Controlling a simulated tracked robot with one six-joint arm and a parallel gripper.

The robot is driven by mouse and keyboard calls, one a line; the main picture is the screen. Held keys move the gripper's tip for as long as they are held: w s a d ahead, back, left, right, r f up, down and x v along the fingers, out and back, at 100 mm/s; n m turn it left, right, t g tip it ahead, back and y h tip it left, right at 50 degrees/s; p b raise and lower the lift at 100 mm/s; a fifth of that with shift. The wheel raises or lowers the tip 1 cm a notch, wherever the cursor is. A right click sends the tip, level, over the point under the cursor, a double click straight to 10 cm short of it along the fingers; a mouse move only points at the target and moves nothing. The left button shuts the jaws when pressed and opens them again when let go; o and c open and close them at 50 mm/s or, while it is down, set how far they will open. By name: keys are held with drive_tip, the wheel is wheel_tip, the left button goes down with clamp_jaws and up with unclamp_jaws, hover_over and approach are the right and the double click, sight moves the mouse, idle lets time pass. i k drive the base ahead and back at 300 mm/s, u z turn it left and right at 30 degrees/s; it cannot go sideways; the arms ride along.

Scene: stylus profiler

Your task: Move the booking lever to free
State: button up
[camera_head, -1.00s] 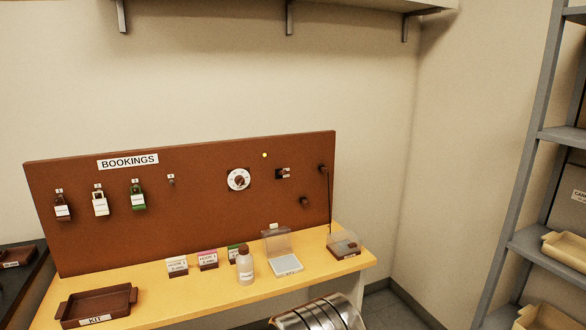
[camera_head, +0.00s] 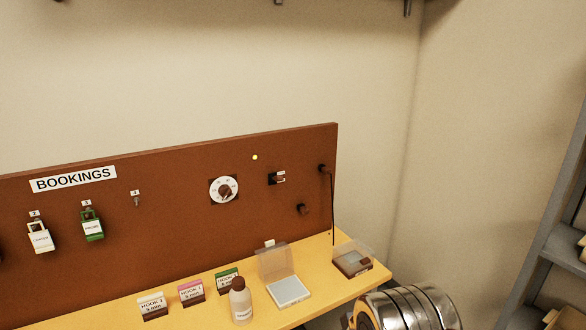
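A small dark switch plate (camera_head: 275,178), which looks like the booking lever, is on the upper right of the brown BOOKINGS board (camera_head: 150,240). It has a dark handle and small pale labels at its right side. The label text and the handle's exact position are too small to read. My gripper is not in view; only a banded metal part of my arm shows at the bottom right, below and well apart from the board.
Left of the lever is a white round dial (camera_head: 224,188), with a small yellow light (camera_head: 255,157) above. Dark pegs (camera_head: 303,209) and a hanging cord are at right. Padlocks (camera_head: 92,225) hang at left. A bottle (camera_head: 240,300), cards and open clear boxes (camera_head: 288,290) stand on the yellow table (camera_head: 345,284).

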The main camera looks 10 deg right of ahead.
sight(277, 178)
drive_tip(key=z, duration=0.1)
drive_tip(key=i, duration=0.9)
drive_tip(key=u, duration=1.4)
drive_tip(key=i, duration=0.15)
drive_tip(key=z, duration=0.2)
